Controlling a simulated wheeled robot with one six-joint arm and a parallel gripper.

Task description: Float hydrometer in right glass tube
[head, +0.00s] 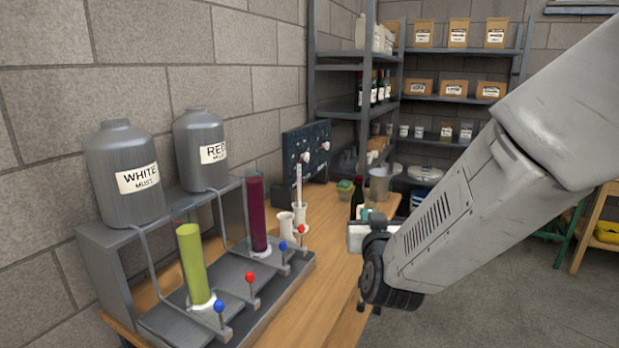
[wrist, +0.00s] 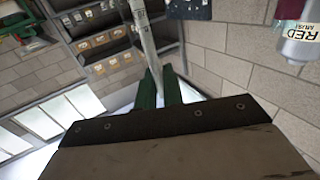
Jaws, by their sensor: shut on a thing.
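The right glass tube (head: 257,212) holds dark red must and stands upright on the grey filling stand. The left glass tube (head: 193,263) holds yellow-green must. My gripper (wrist: 160,85) shows in the wrist view with its green fingers shut on a pale, slender rod, the hydrometer (wrist: 142,32). The hydrometer reaches away from the fingers toward the top edge. In the head view my gripper (head: 366,214) is small, over the bench to the right of the right tube, and what it holds is hard to make out there.
The white must tank (head: 123,170) and red must tank (head: 201,147) stand behind the tubes. Levers with blue and red knobs line the stand's front. White holders (head: 286,224), one with an upright stick, stand beside it. A dark bottle (head: 357,196) is near my gripper.

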